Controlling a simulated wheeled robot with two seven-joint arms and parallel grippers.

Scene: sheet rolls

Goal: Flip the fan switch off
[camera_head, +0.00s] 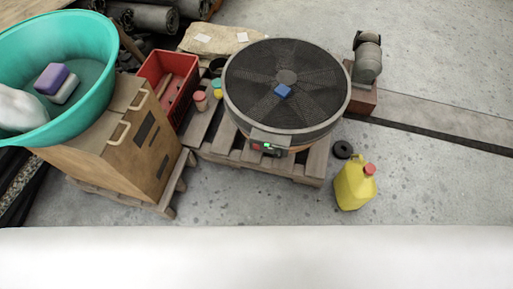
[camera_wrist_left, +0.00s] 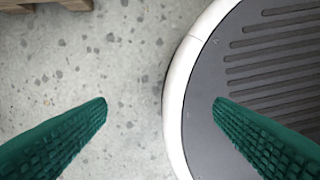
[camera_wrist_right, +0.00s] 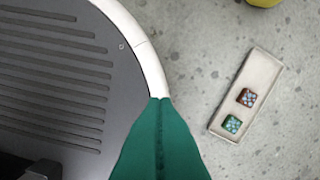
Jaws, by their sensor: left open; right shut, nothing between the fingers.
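The round fan (camera_head: 287,95) lies face up on a wooden pallet, with a dark grille and a small blue block at its middle. A small switch box (camera_head: 268,149) with a green and a red part sits on its near rim; the switch position is too small to tell. My left gripper (camera_wrist_left: 160,103) is open and empty above the concrete floor and the edge of my base. My right gripper (camera_wrist_right: 160,100) is shut and empty over my base's rim. Neither gripper shows in the head view, and the switch shows in neither wrist view.
A yellow jug (camera_head: 355,186) and a black ring (camera_head: 343,149) stand right of the pallet (camera_head: 308,167). A pale tray (camera_wrist_right: 262,75) with red and green pieces lies on the floor.

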